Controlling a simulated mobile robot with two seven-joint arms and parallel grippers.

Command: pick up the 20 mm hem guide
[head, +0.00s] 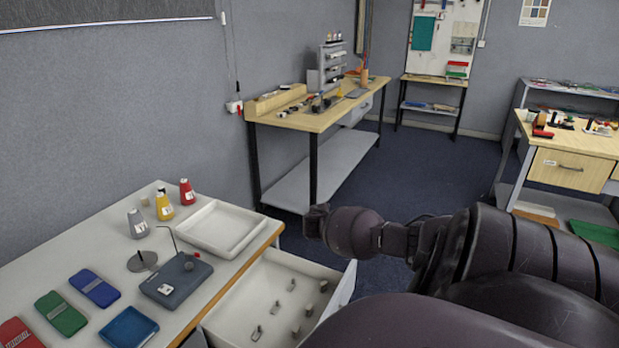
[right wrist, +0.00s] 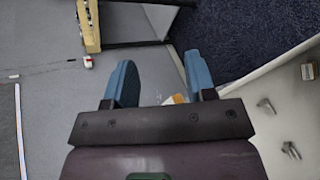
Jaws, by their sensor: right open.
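Several small grey metal guides lie spread on the floor of an open white drawer (head: 262,290), among them one near the middle (head: 276,307), one at the left (head: 257,333) and one at the back right (head: 323,286). I cannot read sizes, so I cannot tell which is the 20 mm hem guide. My right gripper (head: 316,222) hangs above and beyond the drawer's back right corner, apart from the guides. In the right wrist view its two blue fingers (right wrist: 160,72) are spread and empty, with guides (right wrist: 291,150) in the drawer at the right. My left gripper is out of view.
The table (head: 105,240) beside the drawer holds a white tray (head: 221,230), thread cones (head: 164,207), a grey-blue device (head: 176,282) and coloured cases (head: 94,288). The drawer's walls stand up around the guides. A wooden workbench (head: 318,118) stands behind, with open floor right of it.

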